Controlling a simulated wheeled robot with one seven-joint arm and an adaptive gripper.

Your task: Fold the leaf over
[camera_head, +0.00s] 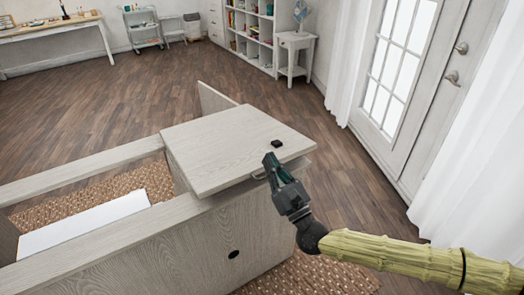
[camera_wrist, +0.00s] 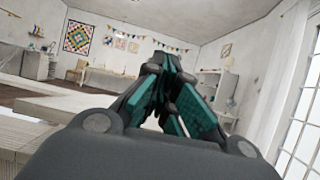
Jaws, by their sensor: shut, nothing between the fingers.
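The sewing cabinet (camera_head: 175,250) is pale wood-grain, with an open well at its left. The leaf (camera_head: 230,148) is a flat pale panel lying over the cabinet's right part. A small black piece (camera_head: 277,143) sits on its top near the right edge. A thin metal handle or rod (camera_head: 259,177) shows at the leaf's near edge. My gripper (camera_head: 270,160) is shut and empty at the leaf's near right edge; I cannot tell whether it touches. In the wrist view its teal-padded fingers (camera_wrist: 172,72) come together, and a pale surface (camera_wrist: 45,105) shows at left.
A white panel (camera_head: 85,222) lies in the cabinet's well. A woven rug (camera_head: 325,275) is under the cabinet. A glazed door (camera_head: 400,75) and white curtains (camera_head: 475,150) are at right. Wooden floor (camera_head: 85,110) is clear behind the cabinet; shelves (camera_head: 255,25) stand at the back.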

